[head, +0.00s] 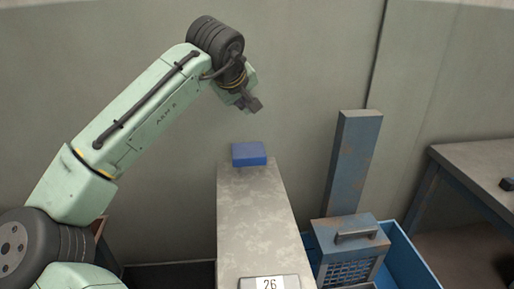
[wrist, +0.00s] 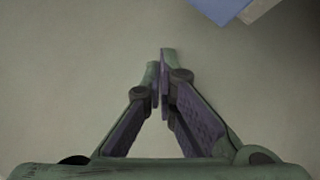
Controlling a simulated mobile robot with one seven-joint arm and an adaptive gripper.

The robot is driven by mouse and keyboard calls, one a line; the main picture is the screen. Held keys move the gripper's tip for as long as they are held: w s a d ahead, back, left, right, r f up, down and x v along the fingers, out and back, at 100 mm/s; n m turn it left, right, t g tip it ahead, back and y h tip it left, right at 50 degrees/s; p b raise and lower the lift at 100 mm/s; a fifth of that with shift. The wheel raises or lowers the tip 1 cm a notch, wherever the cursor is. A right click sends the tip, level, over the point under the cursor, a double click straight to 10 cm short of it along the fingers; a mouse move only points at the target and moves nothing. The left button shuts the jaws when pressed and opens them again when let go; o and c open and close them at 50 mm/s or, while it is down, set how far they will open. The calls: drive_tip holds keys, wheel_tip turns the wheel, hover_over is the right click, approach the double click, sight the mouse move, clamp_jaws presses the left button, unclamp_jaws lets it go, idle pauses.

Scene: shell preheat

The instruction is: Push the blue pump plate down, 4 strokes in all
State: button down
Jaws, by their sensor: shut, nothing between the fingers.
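The blue pump plate (head: 249,154) sits at the far end of the top of a long grey metal block in the head view. A corner of the blue plate (wrist: 222,8) shows at the top edge of the wrist view, right of centre. My gripper (head: 255,106) is above the plate, apart from it, with clear space between them. In the wrist view my gripper (wrist: 161,58) is shut, fingertips together, with nothing held. The plate's underside and how far it stands above the block cannot be made out.
The grey block (head: 252,215) carries a label reading 26 (head: 269,283). A table (head: 480,165) stands far right. A plain wall (head: 310,60) is behind.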

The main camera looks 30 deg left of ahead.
sight(246, 149)
idle(0.3)
wheel_tip(246, 149, down, 9)
drive_tip(key=b, duration=0.6)
drive_tip(key=shift+r, duration=0.1)
drive_tip(key=shift+b, duration=0.3)
idle(1.0)
drive_tip(key=shift+f, duration=0.45)
drive_tip(key=shift+f+b, duration=1.5)
drive_tip(key=shift+f, duration=0.3)
idle(1.1)
drive_tip(key=shift+r, duration=0.15)
drive_tip(key=shift+r+p, duration=1.65)
drive_tip(key=shift+r, duration=0.4)
drive_tip(key=shift+r+p, duration=1.9)
drive_tip(key=shift+r, duration=0.6)
